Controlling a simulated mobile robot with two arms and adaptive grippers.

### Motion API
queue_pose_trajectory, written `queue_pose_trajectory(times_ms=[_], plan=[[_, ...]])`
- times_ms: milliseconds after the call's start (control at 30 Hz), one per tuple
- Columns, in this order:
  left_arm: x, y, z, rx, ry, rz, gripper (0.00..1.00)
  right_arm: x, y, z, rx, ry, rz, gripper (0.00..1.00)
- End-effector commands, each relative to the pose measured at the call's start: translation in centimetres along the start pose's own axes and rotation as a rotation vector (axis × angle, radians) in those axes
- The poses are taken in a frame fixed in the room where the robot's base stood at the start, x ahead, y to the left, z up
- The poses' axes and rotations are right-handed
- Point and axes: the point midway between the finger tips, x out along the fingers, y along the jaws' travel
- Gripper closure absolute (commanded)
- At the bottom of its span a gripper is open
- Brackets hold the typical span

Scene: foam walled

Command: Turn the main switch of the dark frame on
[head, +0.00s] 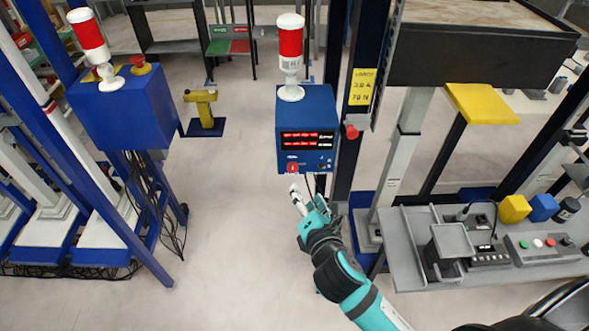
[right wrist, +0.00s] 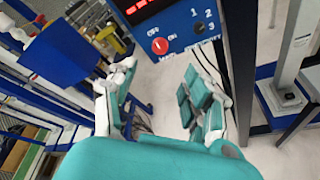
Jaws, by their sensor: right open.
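The dark frame (head: 345,145) has a blue control box (head: 285,125) with red lit digits and a red-and-white lamp on top. Its red round main switch (head: 292,168) sits low on the box face. In the right wrist view the switch (right wrist: 160,46) has OFF and ON marks beside it; I cannot tell surely which mark its handle points to. My right gripper (head: 306,198) is just below the box, open and empty, apart from the switch. In the right wrist view its fingers (right wrist: 160,78) spread on both sides below the switch. My left gripper is out of view.
A second blue box (head: 125,105) on a blue frame stands left, with hanging cables. A red knob (head: 351,132) sticks out at the dark post. A grey bench (head: 410,265) with small devices is at the right. The floor left of my gripper is clear.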

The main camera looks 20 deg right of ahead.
Motion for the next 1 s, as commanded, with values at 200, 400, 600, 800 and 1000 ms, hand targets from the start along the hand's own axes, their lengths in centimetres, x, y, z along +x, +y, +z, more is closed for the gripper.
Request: queue_pose_trajectory(times_ms=[200, 400, 600, 800, 1000], plan=[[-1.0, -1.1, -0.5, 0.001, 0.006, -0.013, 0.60, 5.0, 0.2, 0.1, 0.002, -0.001, 0.000, 0.49], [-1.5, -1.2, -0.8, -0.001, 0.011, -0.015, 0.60, 8.8, 0.1, 0.1, 0.003, 0.000, 0.000, 0.49], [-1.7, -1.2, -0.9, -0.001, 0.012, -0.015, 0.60, 11.0, 0.0, 0.0, 0.002, 0.000, 0.000, 0.49], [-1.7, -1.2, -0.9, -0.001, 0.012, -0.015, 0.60, 11.5, 0.0, 0.0, 0.003, 0.001, 0.000, 0.49], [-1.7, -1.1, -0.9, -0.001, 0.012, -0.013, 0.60, 11.5, 0.0, 0.0, 0.003, 0.001, 0.000, 0.53]])
